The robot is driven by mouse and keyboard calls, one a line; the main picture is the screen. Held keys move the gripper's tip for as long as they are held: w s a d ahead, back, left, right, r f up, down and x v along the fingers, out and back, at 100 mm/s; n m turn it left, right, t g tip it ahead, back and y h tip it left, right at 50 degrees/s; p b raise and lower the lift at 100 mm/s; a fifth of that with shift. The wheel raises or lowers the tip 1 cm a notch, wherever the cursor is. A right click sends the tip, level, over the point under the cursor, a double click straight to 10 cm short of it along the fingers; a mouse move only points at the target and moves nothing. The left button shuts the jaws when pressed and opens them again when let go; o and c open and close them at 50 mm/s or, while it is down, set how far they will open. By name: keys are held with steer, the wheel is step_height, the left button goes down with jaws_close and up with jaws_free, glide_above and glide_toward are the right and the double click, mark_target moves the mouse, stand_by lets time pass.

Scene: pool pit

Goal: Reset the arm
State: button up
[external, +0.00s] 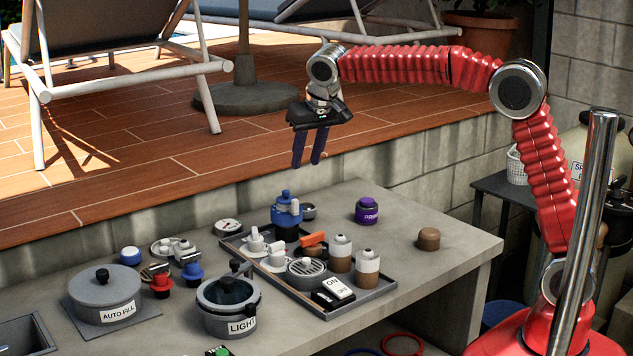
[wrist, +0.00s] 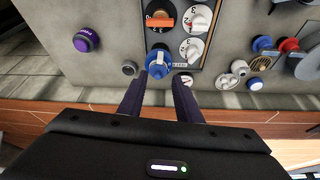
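My gripper (external: 309,148) hangs from my red arm above the far edge of the grey counter, fingers pointing down. In the wrist view its two dark purple fingers (wrist: 160,95) stand apart with a gap between them, and nothing is held. The blue valve (external: 286,212) on the panel stands below my gripper in the external view. In the wrist view the blue valve (wrist: 159,62) shows just beyond the fingertips, apart from them by an amount I cannot tell.
On the counter (external: 420,275) are a panel tray (external: 375,293) with knobs and a switch, a purple button (external: 368,210), a brown knob (external: 428,239), a LIGHT pot (external: 229,306) and an AUTO FILL lid (external: 105,293). A block wall and wooden deck (external: 150,185) lie behind. The counter's right end is mostly clear.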

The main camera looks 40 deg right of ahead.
stand_by(0.4)
steer(key=s+d+f+n+g, duration=0.1)
steer(key=s+d+f+n, duration=0.15)
steer(key=s+f, duration=0.3)
steer(key=s+d, duration=0.6)
steer(key=s, duration=0.3)
steer(key=s+d+t, duration=0.1)
steer(key=s+d, duration=0.5)
steer(key=s, duration=0.3)
steer(key=s+d+f+t, duration=0.1)
steer(key=s+d, duration=0.6)
steer(key=s, duration=0.3)
steer(key=shift+m+y, duration=0.3)
steer(key=shift+m, duration=0.15)
steer(key=shift+o, duration=0.6)
steer(key=shift+f, duration=0.1)
stand_by(0.8)
